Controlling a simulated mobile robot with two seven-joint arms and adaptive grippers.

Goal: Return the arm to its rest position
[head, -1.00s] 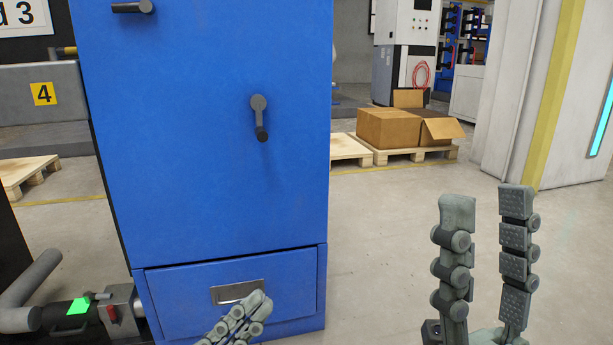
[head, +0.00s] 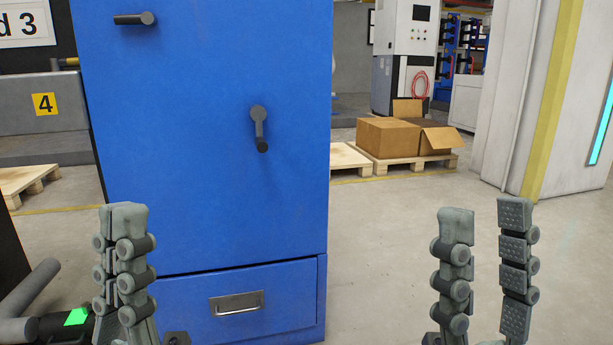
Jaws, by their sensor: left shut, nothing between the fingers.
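My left gripper (head: 124,212) points up at the lower left, in front of the blue cabinet (head: 205,200). Its fingers are together with nothing between them. My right gripper (head: 486,212) stands upright at the lower right with its two fingers well apart, empty, over the bare floor in the picture. Neither gripper appears to hold anything. The arm links behind both grippers are mostly below the frame.
The cabinet has a lever handle (head: 259,130), an upper handle (head: 135,19) and a closed drawer (head: 235,303). A cardboard box (head: 388,138) sits on a pallet behind. A white column (head: 515,100) stands at right. Floor (head: 400,220) between is clear.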

